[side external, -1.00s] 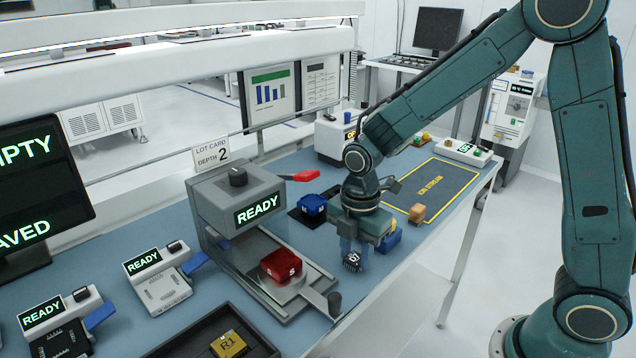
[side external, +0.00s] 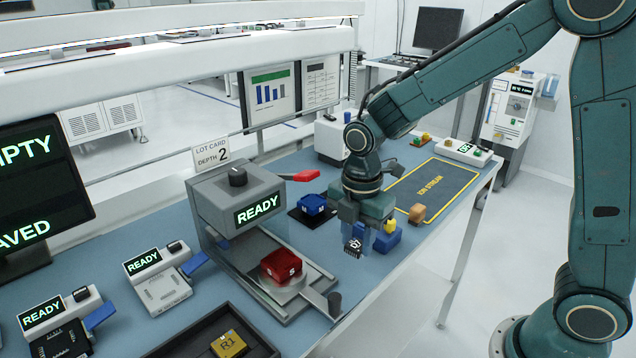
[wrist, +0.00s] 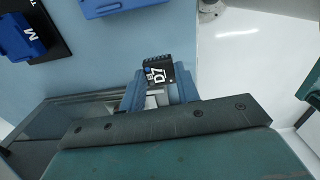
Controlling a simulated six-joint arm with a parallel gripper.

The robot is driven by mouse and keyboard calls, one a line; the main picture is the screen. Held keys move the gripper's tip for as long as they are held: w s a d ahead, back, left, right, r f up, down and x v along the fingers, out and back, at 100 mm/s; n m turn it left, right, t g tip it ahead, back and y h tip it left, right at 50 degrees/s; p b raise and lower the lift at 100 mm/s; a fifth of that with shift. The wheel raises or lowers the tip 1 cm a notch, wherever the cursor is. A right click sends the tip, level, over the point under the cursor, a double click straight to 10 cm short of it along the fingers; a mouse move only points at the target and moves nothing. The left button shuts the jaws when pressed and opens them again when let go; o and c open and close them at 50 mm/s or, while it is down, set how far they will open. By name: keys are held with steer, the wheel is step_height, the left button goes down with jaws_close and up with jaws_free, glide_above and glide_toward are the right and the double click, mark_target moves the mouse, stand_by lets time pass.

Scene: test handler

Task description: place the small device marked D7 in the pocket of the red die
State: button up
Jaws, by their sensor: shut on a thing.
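The small black device marked D7 (side external: 353,247) is held between the fingertips of my gripper (side external: 352,238), above the bench's front edge. In the wrist view the D7 device (wrist: 158,78) shows its white marking and sits between the two blue fingers (wrist: 160,90). My gripper is shut on it. The red die (side external: 281,266) rests on the sliding plate of the grey READY machine, to the left of my gripper and apart from it. It is marked with an S. I cannot make out its pocket clearly.
A blue block (side external: 312,204) marked M sits on a black plate behind my gripper. A blue holder (side external: 387,238) with a yellow piece stands just right of it. The machine's handle (side external: 334,303) juts out at the front. A black tray (side external: 255,345) holds a yellow R1 block.

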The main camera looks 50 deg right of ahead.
steer(key=shift+r, duration=0.35)
